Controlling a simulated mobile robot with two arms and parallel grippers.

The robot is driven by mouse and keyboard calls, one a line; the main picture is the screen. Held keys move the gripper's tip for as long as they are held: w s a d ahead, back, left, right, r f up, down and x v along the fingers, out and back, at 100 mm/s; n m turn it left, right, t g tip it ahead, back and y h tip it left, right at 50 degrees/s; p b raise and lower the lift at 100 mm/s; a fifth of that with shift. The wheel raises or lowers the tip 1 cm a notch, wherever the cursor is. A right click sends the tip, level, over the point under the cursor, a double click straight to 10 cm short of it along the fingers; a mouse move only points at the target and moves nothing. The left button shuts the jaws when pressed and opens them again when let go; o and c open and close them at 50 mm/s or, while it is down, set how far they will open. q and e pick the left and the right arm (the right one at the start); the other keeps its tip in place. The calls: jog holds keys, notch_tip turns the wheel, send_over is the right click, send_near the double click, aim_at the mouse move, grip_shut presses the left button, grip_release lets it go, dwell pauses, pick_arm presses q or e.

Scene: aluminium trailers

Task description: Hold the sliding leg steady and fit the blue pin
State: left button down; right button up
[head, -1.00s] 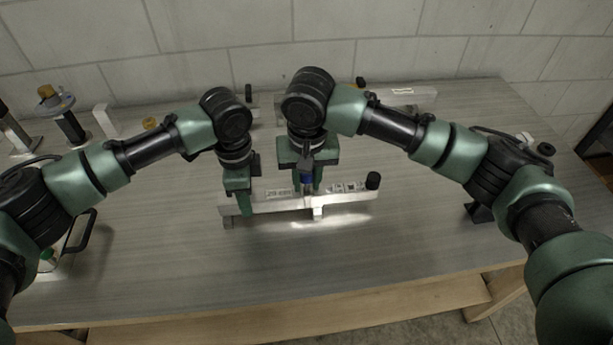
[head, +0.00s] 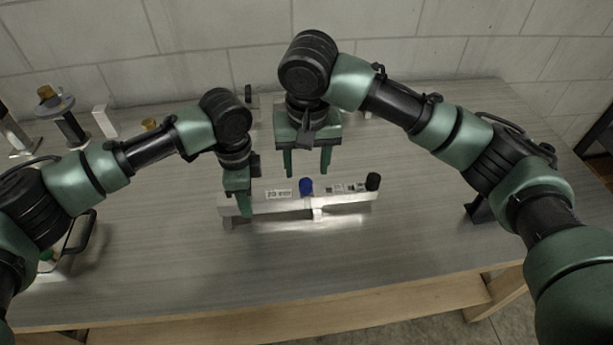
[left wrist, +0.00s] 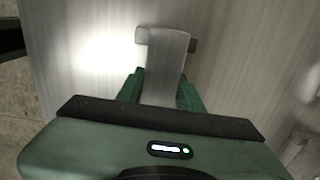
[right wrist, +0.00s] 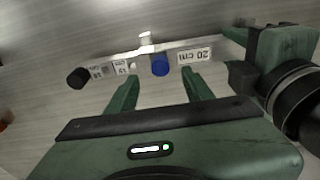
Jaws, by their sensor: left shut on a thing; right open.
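The sliding leg (head: 345,197) is a pale metal bar lying across the table, with printed labels and a black knob at its right end. My left gripper (head: 238,205) is shut on the bar's left end, and the bar also shows between its fingers in the left wrist view (left wrist: 165,65). The blue pin (head: 306,187) sits at the middle of the bar with its blue head showing; its shaft is hidden. It also shows in the right wrist view (right wrist: 160,66), next to the "20 cm" label. My right gripper (head: 308,172) is open and empty, above and behind the pin.
A black post with a round grey top (head: 68,122) and a white block (head: 105,120) stand at the back left. A black handle (head: 85,232) is at the left. A grey stone wall (head: 200,45) closes the back. The table front is clear.

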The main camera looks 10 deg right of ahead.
jog(key=r, duration=0.5)
jog(key=shift+s+r, duration=0.3)
pick_arm(q)
jog(key=c, duration=0.8)
grip_release()
jog(key=shift+c, duration=0.2)
jog(key=shift+r, duration=0.15)
